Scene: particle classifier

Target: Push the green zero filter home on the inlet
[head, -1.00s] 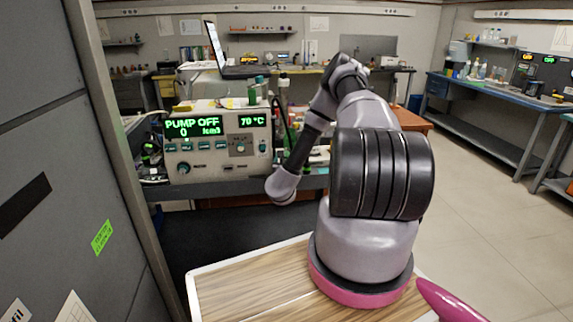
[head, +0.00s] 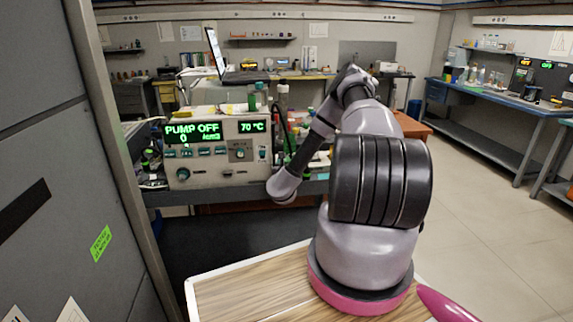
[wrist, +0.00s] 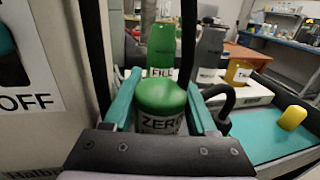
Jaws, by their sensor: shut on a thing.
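The zero filter (wrist: 160,98) is a cylinder with a domed green top and a white band reading "ZERO". It stands between the two teal fingers of my gripper (wrist: 163,86) in the wrist view, and the gripper is shut on it. The filter's lower end is hidden behind the gripper's dark body, so I cannot see the inlet or whether the filter is seated on it. In the head view my gripper is hidden behind my own arm and the bench items. The instrument (head: 215,175) there reads "PUMP OFF" and "70 °C".
A black hose (wrist: 228,95) curves at the right. A pale panel marked "OFF" (wrist: 35,102) is close on the left. A teal tray (wrist: 262,132) holds a yellow object.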

